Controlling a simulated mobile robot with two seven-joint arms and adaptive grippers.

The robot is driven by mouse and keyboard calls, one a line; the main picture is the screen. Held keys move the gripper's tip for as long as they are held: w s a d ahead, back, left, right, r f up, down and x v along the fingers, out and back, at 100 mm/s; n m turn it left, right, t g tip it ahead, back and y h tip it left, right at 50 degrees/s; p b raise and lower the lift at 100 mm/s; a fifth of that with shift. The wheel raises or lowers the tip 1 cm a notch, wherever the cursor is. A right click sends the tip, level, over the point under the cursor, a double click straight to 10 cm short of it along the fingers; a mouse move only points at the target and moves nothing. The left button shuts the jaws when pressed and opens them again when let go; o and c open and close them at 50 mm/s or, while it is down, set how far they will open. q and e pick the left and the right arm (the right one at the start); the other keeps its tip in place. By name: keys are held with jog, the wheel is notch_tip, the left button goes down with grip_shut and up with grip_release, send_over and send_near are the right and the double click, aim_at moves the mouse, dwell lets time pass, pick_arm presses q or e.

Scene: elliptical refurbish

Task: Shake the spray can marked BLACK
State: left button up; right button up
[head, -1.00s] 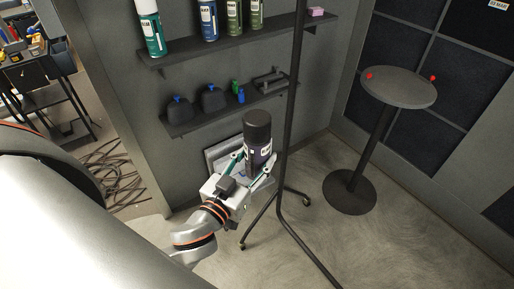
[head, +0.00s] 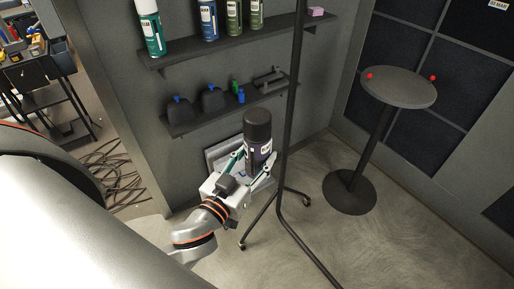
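A dark spray can with a black cap (head: 257,127) is held nearly upright in my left gripper (head: 252,169), in the middle of the head view. The gripper's fingers are on both sides of the can's lower body, and they are shut on it. The can's label is partly visible, but its lettering is too small to read. The can is in the air in front of the wall, below the lower shelf. My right gripper is out of view.
A thin black stand pole (head: 292,100) rises close to the can's right. The upper shelf (head: 180,58) holds several spray cans; the lower shelf (head: 195,122) holds dark containers and small bottles. A round table (head: 400,88) stands at right. Cables (head: 115,170) lie on the floor.

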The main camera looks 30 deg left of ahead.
pick_arm(q)
jog(key=shift+r, duration=0.85)
notch_tip(320, 180, down, 9)
jog(key=shift+f, duration=0.2)
notch_tip(320, 180, up, 9)
jog(key=shift+r, duration=0.2)
jog(key=shift+f, duration=0.1)
